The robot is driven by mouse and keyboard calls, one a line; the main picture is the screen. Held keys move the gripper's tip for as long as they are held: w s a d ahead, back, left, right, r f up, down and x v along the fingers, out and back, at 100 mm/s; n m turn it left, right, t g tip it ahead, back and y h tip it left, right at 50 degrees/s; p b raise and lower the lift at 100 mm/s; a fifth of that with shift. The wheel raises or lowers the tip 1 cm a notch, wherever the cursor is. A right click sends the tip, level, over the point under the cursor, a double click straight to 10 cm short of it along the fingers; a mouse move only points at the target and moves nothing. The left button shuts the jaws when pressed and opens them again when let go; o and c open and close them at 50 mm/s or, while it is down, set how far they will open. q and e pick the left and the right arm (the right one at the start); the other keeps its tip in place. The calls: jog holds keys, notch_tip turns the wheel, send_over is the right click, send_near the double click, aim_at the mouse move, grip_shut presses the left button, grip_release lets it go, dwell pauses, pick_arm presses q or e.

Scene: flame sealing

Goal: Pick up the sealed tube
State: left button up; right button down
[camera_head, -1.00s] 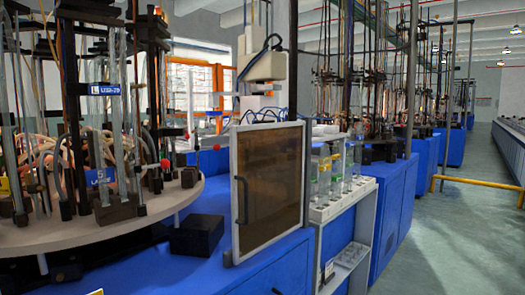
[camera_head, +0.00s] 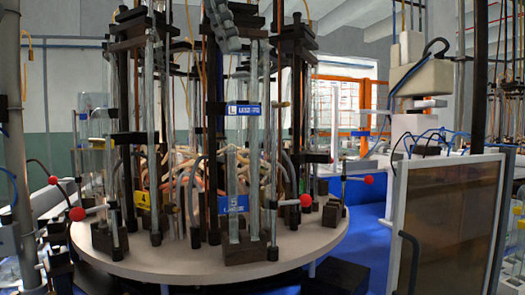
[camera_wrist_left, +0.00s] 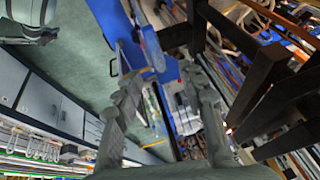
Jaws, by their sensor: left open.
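Several clear glass tubes stand upright on the round turntable (camera_head: 150,262) in the head view. One glass tube (camera_head: 265,85) rises above the dark block at the station labelled 5. Which tube is the sealed one I cannot tell. My left gripper (camera_head: 236,26) shows as dark grey finger parts at the top of the head view, near the upper end of the tubes at that station. In the left wrist view my left gripper (camera_wrist_left: 163,88) has its two fingers apart, with no tube clearly between them. My right gripper is not in view.
Dark posts, hoses and red-knobbed levers (camera_head: 306,200) crowd the turntable. A framed brown panel (camera_head: 448,225) stands at the right. In the left wrist view, grey cabinets (camera_wrist_left: 55,105) line the left side, beside open floor.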

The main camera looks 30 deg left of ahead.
aim_at(239, 77)
pick_arm(q)
jog(key=shift+w+d+f, duration=0.1)
jog(key=shift+w+f, duration=0.35)
jog(key=shift+w, duration=0.05)
jog(key=shift+s+f, duration=0.15)
jog(key=shift+f, duration=0.75)
jog(key=x, duration=0.4)
jog(key=shift+f, duration=0.3)
grip_shut()
